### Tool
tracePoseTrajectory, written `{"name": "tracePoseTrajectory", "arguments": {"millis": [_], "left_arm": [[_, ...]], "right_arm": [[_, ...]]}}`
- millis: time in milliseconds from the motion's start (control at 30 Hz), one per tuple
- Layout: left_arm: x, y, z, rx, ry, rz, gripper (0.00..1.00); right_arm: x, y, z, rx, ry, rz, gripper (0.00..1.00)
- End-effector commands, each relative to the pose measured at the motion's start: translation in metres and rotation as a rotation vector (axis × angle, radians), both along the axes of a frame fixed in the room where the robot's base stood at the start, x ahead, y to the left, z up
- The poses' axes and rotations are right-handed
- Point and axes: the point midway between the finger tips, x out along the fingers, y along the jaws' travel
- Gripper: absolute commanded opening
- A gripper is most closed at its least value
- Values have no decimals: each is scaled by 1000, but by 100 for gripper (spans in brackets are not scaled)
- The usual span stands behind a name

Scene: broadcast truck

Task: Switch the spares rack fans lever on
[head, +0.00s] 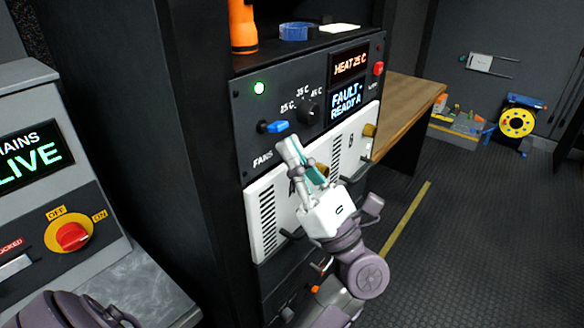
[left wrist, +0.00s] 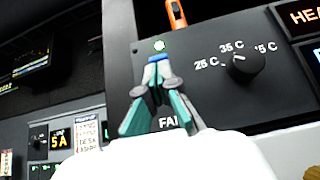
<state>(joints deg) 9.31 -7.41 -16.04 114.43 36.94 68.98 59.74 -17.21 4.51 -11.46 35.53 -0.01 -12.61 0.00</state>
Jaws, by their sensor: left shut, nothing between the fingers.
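The fans lever (head: 277,127) is a blue-tipped toggle on the dark rack panel (head: 300,82), above the FANS label. In the head view its blue handle points right from its pivot. A green lamp (head: 259,88) glows above it. My left gripper (head: 288,146) is shut and empty, its fingertips just below the lever. In the left wrist view the blue lever tip (left wrist: 158,57) shows right beyond the fingertips (left wrist: 158,72), which hide the rest; I cannot tell whether they touch. My right gripper is not in view.
A temperature knob (head: 309,112) sits right of the lever, with HEAT and FAULT displays (head: 348,62) beyond. White vented modules (head: 265,222) are below. A MAINS console with a red knob (head: 72,236) stands left. The floor (head: 480,240) at right is clear.

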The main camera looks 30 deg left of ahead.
Motion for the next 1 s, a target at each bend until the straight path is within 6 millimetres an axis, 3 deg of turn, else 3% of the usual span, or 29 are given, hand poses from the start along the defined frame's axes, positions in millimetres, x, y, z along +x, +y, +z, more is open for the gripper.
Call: {"name": "tracePoseTrajectory", "arguments": {"millis": [267, 700, 1000], "left_arm": [[1, -5, -5, 2, 5, 0, 0], [-3, -59, -71, 1, 6, -1, 0], [-5, -76, -92, 0, 3, 0, 0]], "right_arm": [[1, -3, 2, -4, -1, 2, 0], [0, -1, 2, -1, 0, 1, 0], [0, -1, 2, -1, 0, 0, 0]]}}
